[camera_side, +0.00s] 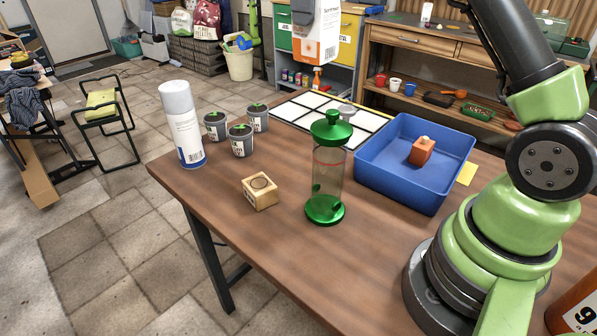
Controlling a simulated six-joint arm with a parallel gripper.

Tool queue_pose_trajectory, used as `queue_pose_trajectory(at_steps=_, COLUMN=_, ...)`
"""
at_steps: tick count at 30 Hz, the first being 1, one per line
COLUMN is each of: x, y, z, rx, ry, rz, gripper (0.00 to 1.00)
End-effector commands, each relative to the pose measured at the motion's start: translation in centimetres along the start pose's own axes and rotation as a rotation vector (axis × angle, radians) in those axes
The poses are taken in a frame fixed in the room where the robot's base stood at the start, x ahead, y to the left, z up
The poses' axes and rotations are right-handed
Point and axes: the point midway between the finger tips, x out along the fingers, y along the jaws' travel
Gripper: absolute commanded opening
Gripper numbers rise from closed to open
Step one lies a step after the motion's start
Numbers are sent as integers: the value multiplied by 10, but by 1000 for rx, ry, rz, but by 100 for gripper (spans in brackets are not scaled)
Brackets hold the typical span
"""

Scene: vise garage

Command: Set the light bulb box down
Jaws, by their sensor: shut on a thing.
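The light bulb box (317,32), white with an orange lower part, hangs in the air at the top centre of the side view. The frame's top edge cuts off its upper end. Its bottom is well above the wooden table (270,240), with nothing under it in contact.
The table holds a spray can (182,125), several grey cans (240,140), a wooden block (259,191), a clear green-capped cylinder (328,175), a white gridded panel (290,114) and a blue tray (400,190) with an orange block (422,151). The table's front middle is clear.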

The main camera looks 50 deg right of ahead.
Motion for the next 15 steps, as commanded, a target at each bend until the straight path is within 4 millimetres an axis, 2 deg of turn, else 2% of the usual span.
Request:
queue_pose_trajectory(at_steps=11, x=-22, y=-2, z=-1, rx=4, ry=8, rz=-4, gripper=42)
queue_pose_trajectory(at_steps=15, x=-14, y=-15, z=-3, rx=-3, ry=-10, rz=4, gripper=42)
